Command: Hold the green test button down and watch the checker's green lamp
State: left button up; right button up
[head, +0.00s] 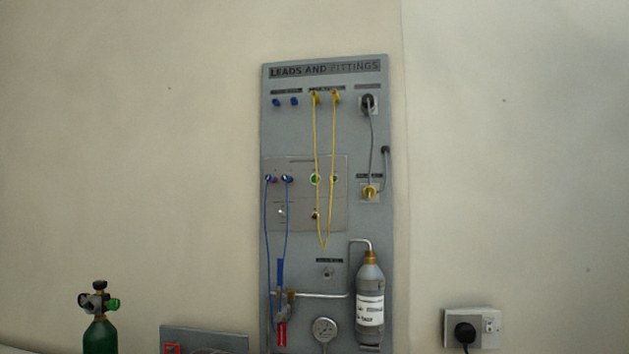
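The grey board (273,235) headed LEADS AND FITTINGS stands against the wall. The checker panel (303,167) is in its middle. A bright green round part with a pale ring (313,180) sits on the checker, partly crossed by a yellow lead. A smaller, darker green round part (335,178) is to its right. I cannot tell which is the test button and which the lamp, or whether the lamp is lit. Two blue leads (266,225) are plugged into the checker's left side. Yellow leads (318,140) hang from the top sockets over the checker. Neither gripper shows.
A grey bottle (370,288) and a gauge (324,328) are low on the board, with a red-handled part (282,333) at left. A green cylinder (100,335) stands at lower left. A wall socket with a black plug (465,333) is at lower right.

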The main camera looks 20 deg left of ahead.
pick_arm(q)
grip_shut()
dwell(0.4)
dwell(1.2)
